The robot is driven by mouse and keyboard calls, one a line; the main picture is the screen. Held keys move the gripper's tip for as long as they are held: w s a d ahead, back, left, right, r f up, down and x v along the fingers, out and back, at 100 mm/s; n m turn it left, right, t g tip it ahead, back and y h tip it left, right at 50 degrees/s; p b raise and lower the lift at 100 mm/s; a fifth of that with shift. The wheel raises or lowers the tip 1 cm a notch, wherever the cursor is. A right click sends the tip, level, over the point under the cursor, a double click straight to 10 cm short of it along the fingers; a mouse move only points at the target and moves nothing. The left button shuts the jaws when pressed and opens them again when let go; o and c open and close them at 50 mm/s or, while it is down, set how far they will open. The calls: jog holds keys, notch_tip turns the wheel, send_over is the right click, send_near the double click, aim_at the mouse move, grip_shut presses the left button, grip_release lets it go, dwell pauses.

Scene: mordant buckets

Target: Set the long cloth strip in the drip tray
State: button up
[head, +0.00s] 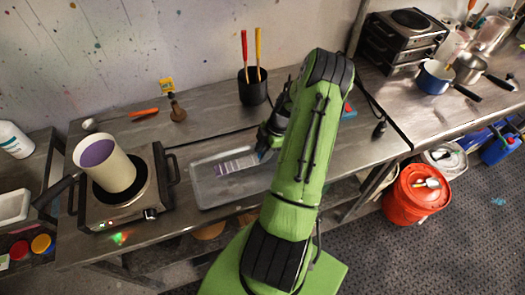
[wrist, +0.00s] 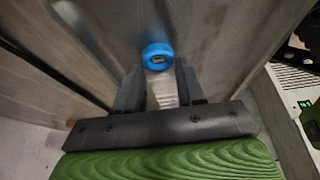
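The drip tray (head: 205,192) is a shallow grey tray on the bench, in the middle of the head view. A pale, banded cloth strip (head: 236,165) shows over the tray floor, its right end by my gripper (head: 265,153); I cannot tell whether it touches the floor. In the wrist view my gripper (wrist: 160,75) has its fingers apart. A blue ring-shaped piece (wrist: 157,56) lies at the fingertips, and a pale banded strip (wrist: 163,92) shows between the fingers. Whether the fingertips touch the blue piece is unclear. My arm hides the tray's right part.
A hot plate (head: 150,205) with a cream pot (head: 105,165) of purple liquid stands left of the tray. A black cup (head: 252,90) with red and yellow handles stands behind. The bench behind the tray is mostly clear.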

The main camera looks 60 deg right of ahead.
jog(key=o, duration=0.4)
jog(key=v, duration=1.2)
notch_tip(320, 180, up, 10)
jog(key=m+g+h, duration=0.1)
jog(key=m+h, duration=0.1)
send_over(247, 163)
jog(key=a+r+m+h, duration=0.25)
jog(key=a+r, duration=0.35)
jog(key=a, duration=0.5)
jog(key=s+a+r+m+t, duration=0.2)
jog(key=s+a+m, duration=0.1)
jog(key=s+a, duration=0.2)
jog(key=s+a+r+m+t, duration=0.2)
jog(key=s+a, duration=0.3)
jog(key=a, duration=0.4)
jog(key=shift+s+r+m+y, duration=0.35)
jog(key=shift+m, duration=0.5)
